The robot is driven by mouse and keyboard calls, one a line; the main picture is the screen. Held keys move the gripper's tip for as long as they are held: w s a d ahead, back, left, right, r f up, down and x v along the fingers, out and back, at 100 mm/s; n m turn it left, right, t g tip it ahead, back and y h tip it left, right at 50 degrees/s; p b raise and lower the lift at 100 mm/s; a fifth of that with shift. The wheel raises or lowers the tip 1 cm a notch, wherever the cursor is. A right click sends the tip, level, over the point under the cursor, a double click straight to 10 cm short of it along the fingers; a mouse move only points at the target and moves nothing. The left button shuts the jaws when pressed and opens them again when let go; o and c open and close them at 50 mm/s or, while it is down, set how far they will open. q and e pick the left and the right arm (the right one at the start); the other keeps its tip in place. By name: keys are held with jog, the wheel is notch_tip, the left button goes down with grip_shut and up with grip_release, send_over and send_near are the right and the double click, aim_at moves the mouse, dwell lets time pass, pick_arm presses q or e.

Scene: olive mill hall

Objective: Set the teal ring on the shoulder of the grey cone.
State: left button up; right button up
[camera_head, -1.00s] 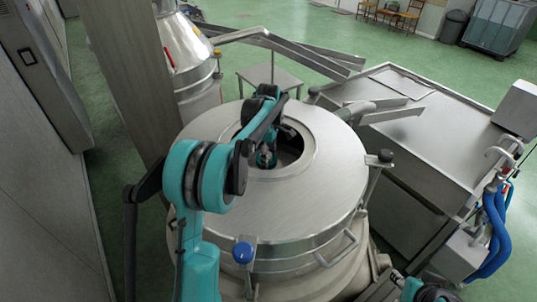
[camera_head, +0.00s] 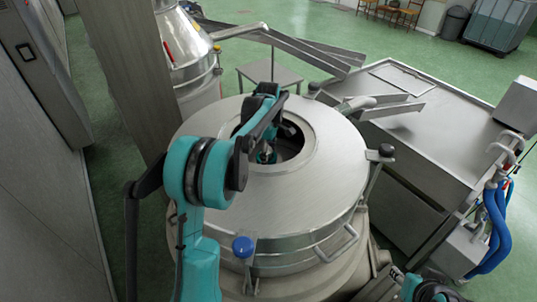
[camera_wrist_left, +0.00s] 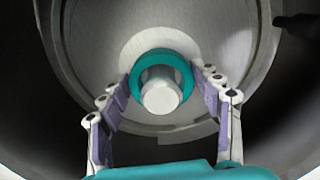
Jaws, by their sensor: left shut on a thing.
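My left gripper (camera_wrist_left: 160,74) is shut on the teal ring (camera_wrist_left: 186,77), its fingers on opposite sides of it. The ring sits around the pale upright end of the grey cone (camera_wrist_left: 161,100), seen nearly end-on in the left wrist view. A light grey surface lies behind the ring; I cannot tell whether the ring touches the cone's shoulder. In the head view my left gripper (camera_head: 266,145) reaches into the round opening of the steel vessel, and a little of the cone and ring shows there, too small to judge.
The steel vessel's lid (camera_head: 215,150) surrounds the opening, and the opening's rim (camera_head: 312,158) is close around my left gripper. A blue knob (camera_head: 243,247) and a black knob (camera_head: 386,150) stand at its edge. A steel bench (camera_head: 450,110) is to the right.

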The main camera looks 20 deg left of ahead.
pick_arm(q)
jog(key=shift+f, duration=0.3)
jog(key=o, duration=1.3)
jog(key=shift+o, duration=0.2)
jog(key=shift+r, duration=0.1)
notch_tip(320, 180, up, 12)
jog(key=shift+f, duration=0.1)
